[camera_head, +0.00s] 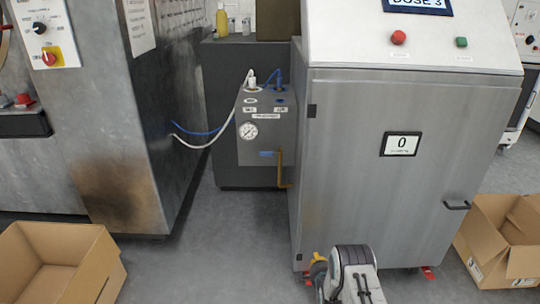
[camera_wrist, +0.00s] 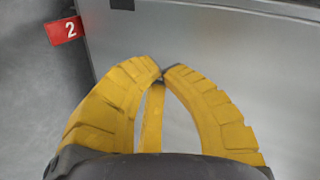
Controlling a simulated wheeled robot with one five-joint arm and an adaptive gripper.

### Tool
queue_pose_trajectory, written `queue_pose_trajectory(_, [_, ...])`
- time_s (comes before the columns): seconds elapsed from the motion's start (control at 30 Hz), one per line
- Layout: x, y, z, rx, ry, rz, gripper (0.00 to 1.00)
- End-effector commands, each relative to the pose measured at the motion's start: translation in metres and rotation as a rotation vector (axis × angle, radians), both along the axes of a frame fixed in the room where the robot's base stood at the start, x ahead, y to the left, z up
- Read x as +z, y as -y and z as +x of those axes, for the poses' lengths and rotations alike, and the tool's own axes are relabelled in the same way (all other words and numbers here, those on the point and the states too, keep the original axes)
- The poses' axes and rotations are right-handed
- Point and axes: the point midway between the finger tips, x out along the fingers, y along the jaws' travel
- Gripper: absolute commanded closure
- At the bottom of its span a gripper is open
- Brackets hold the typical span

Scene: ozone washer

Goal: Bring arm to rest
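My gripper (camera_wrist: 162,74) has two ribbed yellow fingers whose tips meet in the wrist view. They are shut, and no object shows between the tips. A narrow yellow strip shows in the gap below the tips; I cannot tell what it is. In the head view my arm (camera_head: 350,272) is low at the bottom centre, in front of the steel cabinet (camera_head: 360,200). Only a small yellow part shows there, and the fingertips are hidden.
Open cardboard boxes lie at left (camera_head: 85,245) and right (camera_head: 497,260). Floor (camera_head: 200,260) left of my arm is clear.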

Motion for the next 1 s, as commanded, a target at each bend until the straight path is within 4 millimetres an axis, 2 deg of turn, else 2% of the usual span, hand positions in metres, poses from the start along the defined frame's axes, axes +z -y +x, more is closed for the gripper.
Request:
queue_pose_trajectory(0.03, [0.044, 0.0, 0.009, 0.015, -0.015, -0.032, 1.0])
queue_pose_trajectory(0.27, [0.17, 0.0, 0.015, 0.099, -0.132, -0.187, 1.0])
queue_pose_trajectory(0.4, [0.246, 0.0, 0.003, 0.16, -0.202, -0.276, 1.0])
queue_pose_trajectory(0.47, [0.278, 0.0, -0.006, 0.188, -0.233, -0.313, 1.0])
queue_pose_trajectory(0.6, [0.351, 0.0, -0.034, 0.258, -0.301, -0.397, 1.0])
queue_pose_trajectory(0.77, [0.428, 0.001, -0.078, 0.346, -0.377, -0.488, 1.0])
queue_pose_trajectory(1.0, [0.528, 0.001, -0.164, 0.492, -0.482, -0.612, 1.0])
